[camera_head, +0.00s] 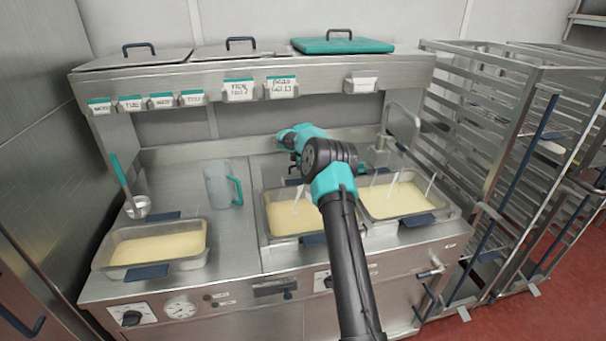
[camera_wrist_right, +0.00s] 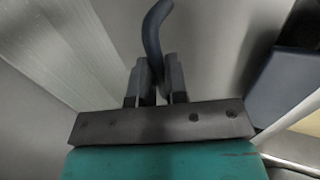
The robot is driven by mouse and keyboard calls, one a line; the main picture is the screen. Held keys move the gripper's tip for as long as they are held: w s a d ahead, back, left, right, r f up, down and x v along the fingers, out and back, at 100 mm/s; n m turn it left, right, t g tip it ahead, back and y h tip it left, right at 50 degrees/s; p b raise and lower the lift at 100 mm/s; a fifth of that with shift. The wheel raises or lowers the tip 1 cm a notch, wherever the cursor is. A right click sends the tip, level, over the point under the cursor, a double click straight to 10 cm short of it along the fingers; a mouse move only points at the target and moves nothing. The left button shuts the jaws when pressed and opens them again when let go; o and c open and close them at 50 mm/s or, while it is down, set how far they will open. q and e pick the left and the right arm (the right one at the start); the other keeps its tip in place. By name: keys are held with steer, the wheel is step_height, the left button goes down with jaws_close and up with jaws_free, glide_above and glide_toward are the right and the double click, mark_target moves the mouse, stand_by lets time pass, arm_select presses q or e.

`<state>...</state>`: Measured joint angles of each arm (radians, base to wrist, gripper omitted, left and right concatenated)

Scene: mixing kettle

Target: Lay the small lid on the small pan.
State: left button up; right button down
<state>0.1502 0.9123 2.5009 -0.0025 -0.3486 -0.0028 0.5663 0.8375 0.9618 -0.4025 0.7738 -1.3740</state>
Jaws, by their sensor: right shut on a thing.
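My right gripper (camera_head: 293,163) is at the back of the counter, behind the middle pan (camera_head: 264,222), and partly hidden by my right arm. In the right wrist view my right gripper (camera_wrist_right: 157,78) is shut on a curved dark blue handle (camera_wrist_right: 153,28) above a grey metal surface. Whether that surface is the small lid or the counter is hard to tell. Three metal pans hold a pale yellow filling: the left pan (camera_head: 103,257), the middle pan and the right pan (camera_head: 442,204). Which one is the small pan is not clear. My left gripper is not in view.
Two metal lids (camera_head: 135,59) (camera_head: 215,52) and a teal lid (camera_head: 343,45) lie on the upper shelf. A ladle (camera_head: 138,207) and a clear jug (camera_head: 218,185) stand on the counter's left half. A rack (camera_head: 490,120) stands at right.

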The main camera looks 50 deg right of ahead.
steer(key=shift+r, duration=0.15)
steer(key=shift+r, duration=2.45)
